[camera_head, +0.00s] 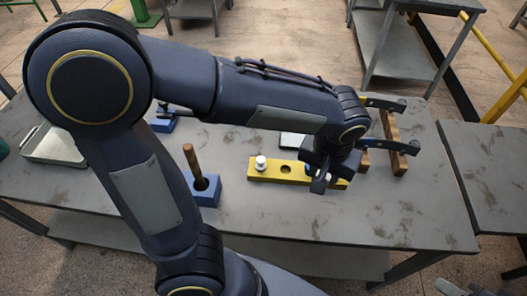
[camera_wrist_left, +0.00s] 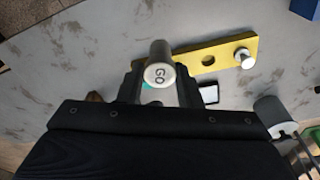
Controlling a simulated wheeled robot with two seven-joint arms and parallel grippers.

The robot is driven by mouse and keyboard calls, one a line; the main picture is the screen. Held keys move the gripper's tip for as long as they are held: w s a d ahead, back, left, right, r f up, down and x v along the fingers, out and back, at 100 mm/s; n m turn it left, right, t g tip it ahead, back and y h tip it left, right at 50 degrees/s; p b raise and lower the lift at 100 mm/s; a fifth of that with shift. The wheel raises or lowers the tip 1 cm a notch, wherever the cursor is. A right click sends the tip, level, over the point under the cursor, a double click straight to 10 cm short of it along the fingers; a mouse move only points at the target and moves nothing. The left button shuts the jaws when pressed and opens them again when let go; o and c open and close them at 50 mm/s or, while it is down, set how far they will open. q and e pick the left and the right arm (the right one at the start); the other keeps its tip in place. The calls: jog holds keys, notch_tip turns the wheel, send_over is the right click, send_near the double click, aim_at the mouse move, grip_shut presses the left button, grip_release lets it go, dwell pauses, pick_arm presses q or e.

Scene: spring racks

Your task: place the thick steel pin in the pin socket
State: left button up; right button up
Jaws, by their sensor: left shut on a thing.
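My left gripper (camera_head: 319,184) is over the right end of a yellow bar (camera_head: 272,178) on the table. In the left wrist view the gripper (camera_wrist_left: 160,92) is shut on a thick grey steel pin (camera_wrist_left: 159,62), whose round end carries a mark like "GO" or "60". The head view hides most of the held pin behind the gripper. The yellow bar, also in the left wrist view (camera_wrist_left: 225,49), has an empty round hole (camera_wrist_left: 209,61) near the middle. A shorter silver pin (camera_head: 261,162) stands at its left end in the head view.
A blue block (camera_head: 206,191) with a wooden-handled stick (camera_head: 190,158) stands left of the bar. A metal tray (camera_head: 55,146) lies at the far left. Dark-handled tools (camera_head: 400,147) rest on wooden supports at right. The table's front right (camera_head: 400,215) is clear.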

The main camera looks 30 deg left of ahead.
pick_arm(q)
jog(key=shift+w+a+f+p, duration=0.25)
jog(key=shift+w+a+f, duration=0.95)
jog(key=shift+a+f, duration=0.9)
jog(key=shift+w+a+f+p, duration=0.25)
jog(key=shift+w+a+f, duration=1)
jog(key=shift+a+f, duration=0.85)
jog(key=shift+w+a+f+p, duration=0.25)
jog(key=shift+w+a+f, duration=0.95)
jog(key=shift+a+f, duration=0.9)
jog(key=shift+d+f, duration=0.15)
jog(key=shift+f, duration=0.15)
jog(key=o, duration=1.1)
